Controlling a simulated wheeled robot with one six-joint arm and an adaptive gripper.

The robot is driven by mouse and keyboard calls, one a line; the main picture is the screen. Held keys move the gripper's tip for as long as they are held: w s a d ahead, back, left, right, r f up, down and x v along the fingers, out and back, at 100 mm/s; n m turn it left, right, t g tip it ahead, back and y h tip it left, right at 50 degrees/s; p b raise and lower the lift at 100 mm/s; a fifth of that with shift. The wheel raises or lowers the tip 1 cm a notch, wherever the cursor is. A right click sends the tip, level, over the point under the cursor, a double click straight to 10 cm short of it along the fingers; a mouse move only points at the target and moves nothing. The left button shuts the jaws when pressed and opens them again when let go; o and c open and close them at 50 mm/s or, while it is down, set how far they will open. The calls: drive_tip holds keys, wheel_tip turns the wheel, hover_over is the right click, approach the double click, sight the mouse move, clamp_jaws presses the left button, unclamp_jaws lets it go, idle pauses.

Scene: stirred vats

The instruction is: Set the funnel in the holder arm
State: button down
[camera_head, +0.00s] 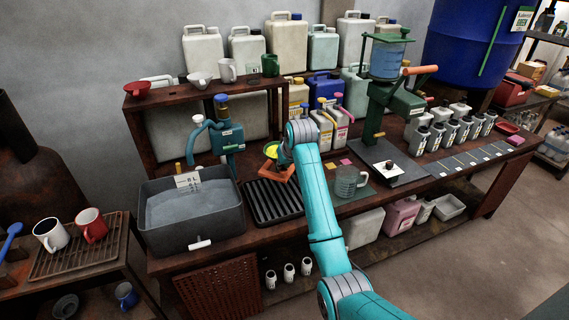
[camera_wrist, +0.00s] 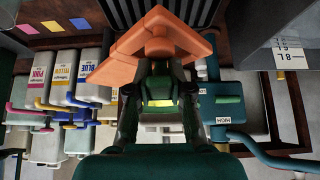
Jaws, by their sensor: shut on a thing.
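An angular orange piece (camera_head: 280,173), which I take for the funnel, is in my gripper; it also shows in the wrist view (camera_wrist: 105,70), with wide flaring sides and a narrower upper part. My gripper (camera_wrist: 160,85) is shut on it, its dark fingers on either side. It is held near the black slatted rack, apparently above it. In the head view, my arm hides part of the grip. I cannot surely tell which part is the holder arm; a green stand (camera_head: 374,125) carries a clear blue vessel (camera_head: 388,60) and an orange handle.
A grey basin (camera_head: 190,224) and a blue-green fixture (camera_head: 228,137) stand left of the black rack (camera_head: 273,213). A glass jug (camera_head: 347,184) is right of it. Colour-labelled bottles (camera_head: 325,125) stand behind my wrist. A red dish-like piece (camera_head: 137,89) sits on the shelf.

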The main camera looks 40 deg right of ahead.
sight(285, 178)
drive_tip(key=shift+g, duration=0.5)
drive_tip(key=f, duration=0.1)
drive_tip(key=s+f, duration=0.1)
drive_tip(key=f, duration=0.2)
drive_tip(key=shift+s+a+f, duration=0.1)
drive_tip(key=shift+s+f, duration=0.15)
drive_tip(key=shift+f, duration=0.1)
drive_tip(key=c, duration=1.2)
unclamp_jaws()
drive_tip(key=shift+c, duration=0.2)
drive_tip(key=shift+o, duration=1.4)
drive_tip(key=shift+w+f, duration=0.2)
drive_tip(key=shift+f, duration=0.05)
drive_tip(key=shift+w+f, duration=0.15)
drive_tip(key=shift+w+r, duration=0.1)
drive_tip(key=shift+r, duration=0.15)
drive_tip(key=shift+a+r, duration=0.2)
drive_tip(key=shift+r, duration=0.05)
drive_tip(key=d+v, duration=0.1)
drive_tip(key=v, duration=1)
drive_tip(key=shift+s+r, duration=0.3)
drive_tip(key=shift+r, duration=0.05)
drive_tip(key=shift+a, duration=0.2)
